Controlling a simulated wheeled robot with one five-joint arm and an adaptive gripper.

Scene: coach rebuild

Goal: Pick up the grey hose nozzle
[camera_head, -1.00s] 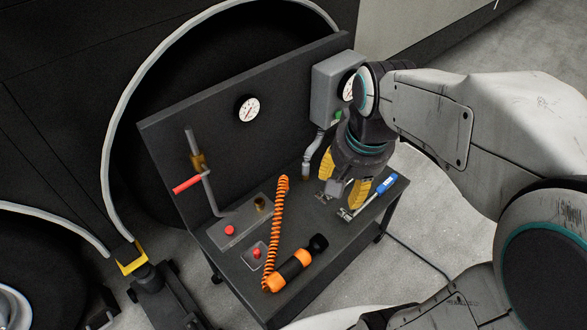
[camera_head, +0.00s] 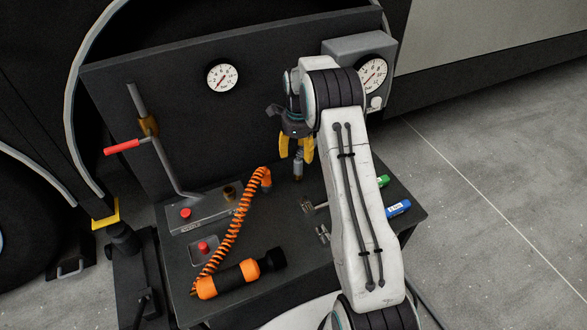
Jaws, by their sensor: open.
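A small grey cylindrical piece (camera_head: 298,166), which looks like the grey hose nozzle, stands upright near the back panel of the bench. My gripper (camera_head: 295,157) points down just over it, with its yellow fingers apart. The piece shows between and below the fingertips, close to the right finger. I cannot tell whether it lies between the fingers or behind them. Its upper part is hidden by my gripper.
The dark bench (camera_head: 285,262) holds an orange coiled hose (camera_head: 235,225), an orange-black cylinder (camera_head: 235,278), small metal pieces (camera_head: 323,235), and a blue-handled tool (camera_head: 398,208). A gauge box (camera_head: 358,52) is mounted at right. My arm hides part of the bench's right side.

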